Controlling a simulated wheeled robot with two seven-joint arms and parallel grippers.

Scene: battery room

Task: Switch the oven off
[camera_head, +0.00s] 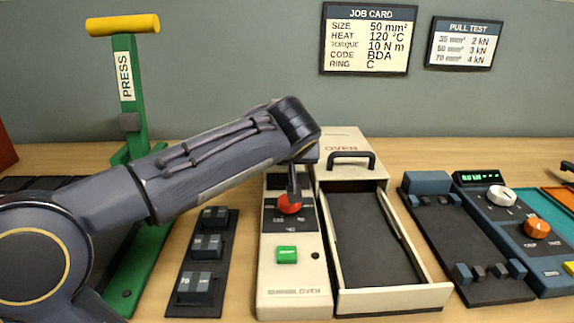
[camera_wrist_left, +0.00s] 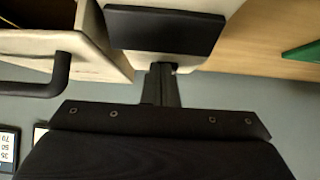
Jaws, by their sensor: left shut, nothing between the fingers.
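The oven is a cream unit with a control panel (camera_head: 295,278) on its left side and an open drawer (camera_head: 428,297) on its right. The panel carries a red knob (camera_head: 290,205) and, nearer the front, a green button (camera_head: 287,254); the button's lettering is too small to read. My left gripper (camera_head: 294,193) points down at the red knob, its fingers shut and empty; I cannot tell whether they touch it. The arm hides the panel's back part. In the left wrist view the closed fingers (camera_wrist_left: 161,84) reach toward a dark panel (camera_wrist_left: 165,30). My right gripper is not in view.
A green press (camera_head: 127,160) with a yellow handle stands at the left. A dark rack of blocks (camera_head: 183,308) lies left of the oven. A pull tester (camera_head: 500,215) with knobs stands at the right. A job card (camera_head: 368,40) hangs behind.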

